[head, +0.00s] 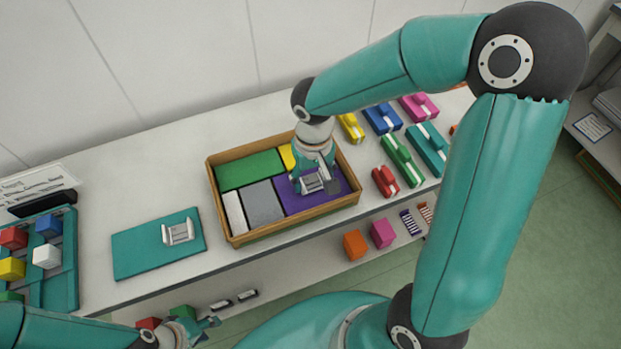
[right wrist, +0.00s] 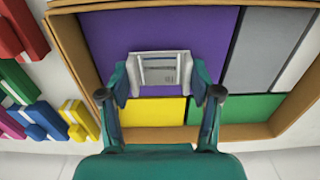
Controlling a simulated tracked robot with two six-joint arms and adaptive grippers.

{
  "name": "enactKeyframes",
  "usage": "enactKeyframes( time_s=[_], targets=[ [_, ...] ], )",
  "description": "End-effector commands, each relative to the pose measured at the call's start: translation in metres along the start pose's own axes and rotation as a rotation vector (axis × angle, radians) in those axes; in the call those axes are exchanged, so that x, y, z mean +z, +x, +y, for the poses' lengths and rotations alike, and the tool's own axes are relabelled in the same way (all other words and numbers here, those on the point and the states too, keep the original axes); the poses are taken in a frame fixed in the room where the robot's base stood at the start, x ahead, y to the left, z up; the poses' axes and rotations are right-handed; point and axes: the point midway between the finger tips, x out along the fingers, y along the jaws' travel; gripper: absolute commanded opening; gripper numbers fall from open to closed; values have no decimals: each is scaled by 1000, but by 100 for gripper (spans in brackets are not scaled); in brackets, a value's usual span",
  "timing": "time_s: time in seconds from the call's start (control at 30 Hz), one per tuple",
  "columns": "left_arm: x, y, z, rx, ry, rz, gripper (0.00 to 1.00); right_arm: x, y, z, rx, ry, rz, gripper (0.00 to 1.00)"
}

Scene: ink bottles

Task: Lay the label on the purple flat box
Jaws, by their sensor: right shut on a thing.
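The purple flat box (head: 294,206) lies in the wooden crate, at its front right; it also fills the upper middle of the right wrist view (right wrist: 112,38). My right gripper (head: 314,180) is over it, pointing down. Its fingers are shut on a grey-white label (right wrist: 163,70) with small print, held by its two sides. The label is over the purple box; whether it touches the surface I cannot tell. A similar grey-white piece (head: 178,231) lies on the teal mat. My left gripper (head: 207,328) is low at the front left, its fingers apart and empty.
The crate (head: 236,242) also holds green (head: 250,170), yellow, grey (head: 262,203) and white boxes. Several coloured boxes (head: 402,159) stand right of it. The teal mat (head: 130,255) and a rack of cubes (head: 62,280) are at left. Cubes stand on the lower shelf.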

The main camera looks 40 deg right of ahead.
Motion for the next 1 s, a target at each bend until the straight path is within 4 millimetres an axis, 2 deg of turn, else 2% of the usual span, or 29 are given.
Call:
enactKeyframes(
  time_s=[0.1, 0.47, 0.5, 0.6, 1.0],
  targets=[
    [0, 0, 0, 0, 0, 0, 40, 0, 9, 0, -1, 2, -1, 50],
    [0, 5, -2, 0, 0, 0, 40, 0, 13, 0, -1, 1, 1, 50],
    [0, 3, -1, 0, 0, 0, 40, 0, 11, 0, -1, 1, 1, 70],
    [0, 3, -1, 0, 0, 0, 40, 0, 11, 0, -1, 1, 1, 87],
    [0, 0, 0, 0, 0, 0, 40, 0, 8, 0, -1, 0, 1, 88]
  ],
)
